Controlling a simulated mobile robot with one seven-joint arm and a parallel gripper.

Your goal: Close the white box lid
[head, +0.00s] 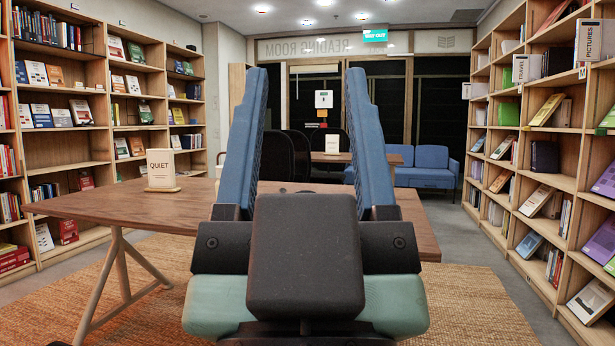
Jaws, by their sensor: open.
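My gripper (307,82) fills the middle of the head view, pointing forward. Its two blue fingers stand well apart with nothing between them, so it is open. I cannot make out a white box or its lid in this view. The middle of the near wooden table (125,203) is hidden behind my gripper.
A QUIET sign (161,168) stands on the near table. A farther table (331,157) with a small sign, dark chairs (299,150) and a blue sofa (428,167) are behind. Bookshelves (62,150) line both sides. Grey floor shows clear at right, beside the woven rug (470,300).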

